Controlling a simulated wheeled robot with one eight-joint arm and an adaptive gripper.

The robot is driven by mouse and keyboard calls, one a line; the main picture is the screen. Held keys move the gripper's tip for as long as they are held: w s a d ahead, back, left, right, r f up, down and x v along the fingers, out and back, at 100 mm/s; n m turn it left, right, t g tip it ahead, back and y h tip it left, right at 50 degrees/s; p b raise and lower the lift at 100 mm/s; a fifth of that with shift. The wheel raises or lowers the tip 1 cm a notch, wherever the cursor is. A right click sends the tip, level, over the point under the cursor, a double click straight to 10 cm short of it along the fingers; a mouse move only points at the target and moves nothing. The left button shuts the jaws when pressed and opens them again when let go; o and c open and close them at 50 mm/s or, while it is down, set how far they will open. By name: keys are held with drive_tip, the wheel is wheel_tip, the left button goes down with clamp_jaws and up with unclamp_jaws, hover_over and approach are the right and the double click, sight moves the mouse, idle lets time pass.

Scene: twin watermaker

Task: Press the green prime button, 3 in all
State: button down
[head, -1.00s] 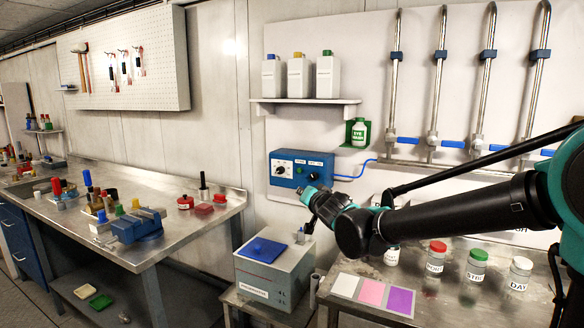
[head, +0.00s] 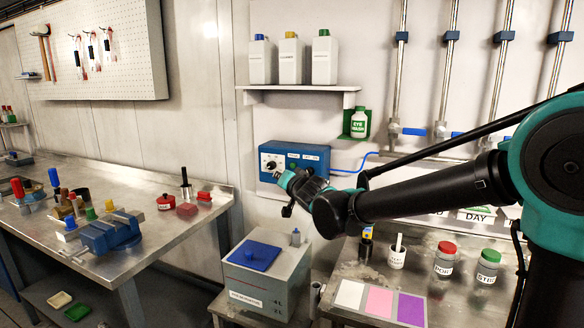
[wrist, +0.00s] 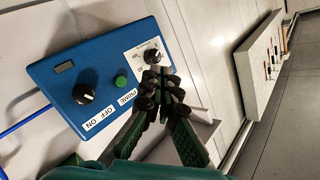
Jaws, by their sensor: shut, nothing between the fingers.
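The blue control box (head: 312,152) is on the back wall, and it fills the left of the wrist view (wrist: 66,72). In the wrist view, the round green prime button (wrist: 121,81) sits between a black OFF/ON knob (wrist: 83,94) and a dial knob (wrist: 151,56). A PRIME label (wrist: 127,97) is beside the button. My gripper (wrist: 160,78) is shut and empty, with its fingertips in front of the dial end of the box, to the right of the button. In the head view my gripper (head: 281,181) partly covers the box's lower edge. I cannot tell whether it touches the box.
A shelf (head: 300,88) with several white bottles is above the box. An eyewash bottle (head: 358,124) and blue hose (head: 350,168) are to its right. A grey bin with a blue lid (head: 262,250) stands below. Labelled jars (head: 445,258) are on the right bench.

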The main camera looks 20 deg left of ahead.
drive_tip(key=w, duration=0.8)
drive_tip(key=shift+d, duration=0.35)
drive_tip(key=shift+w, duration=0.15)
idle(1.1)
drive_tip(key=shift+w, duration=0.4)
drive_tip(key=shift+w+d, duration=0.1)
drive_tip(key=shift+w, duration=0.35)
idle(0.6)
drive_tip(key=shift+s, duration=0.9)
drive_tip(key=shift+s, duration=0.1)
drive_tip(key=shift+s+a, duration=0.15)
drive_tip(key=shift+s, duration=1.05)
drive_tip(key=shift+s+a, duration=0.1)
drive_tip(key=shift+s, duration=1.1)
drive_tip(key=shift+s, duration=0.1)
